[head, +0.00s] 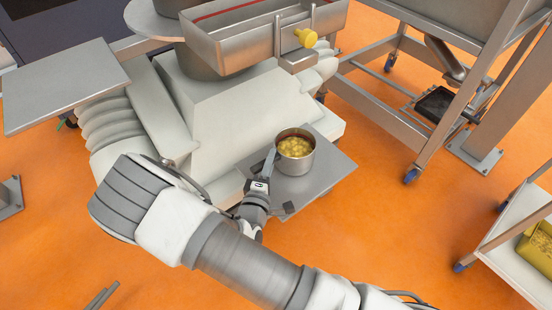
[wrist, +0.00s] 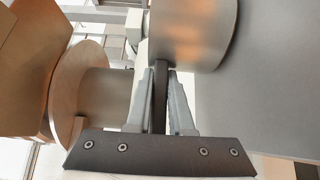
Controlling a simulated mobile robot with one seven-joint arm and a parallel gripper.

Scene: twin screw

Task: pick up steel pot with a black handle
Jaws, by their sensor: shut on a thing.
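The steel pot (head: 296,153) stands upright on a small grey metal shelf, with yellow contents showing inside. Its dark handle (head: 269,161) points to the lower left, toward my gripper (head: 262,178). In the wrist view the pot's steel side (wrist: 190,32) fills the top middle, and the black handle (wrist: 160,95) runs down from it between my two fingers. My gripper (wrist: 160,100) is shut on the handle. Whether the pot touches the shelf or is slightly above it I cannot tell.
The grey shelf (head: 330,178) juts from a large white machine (head: 230,115). A flat metal plate (head: 62,82) is at left. A wheeled frame (head: 400,125) and a cart with a yellow item (head: 538,245) stand right. Orange floor is open between.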

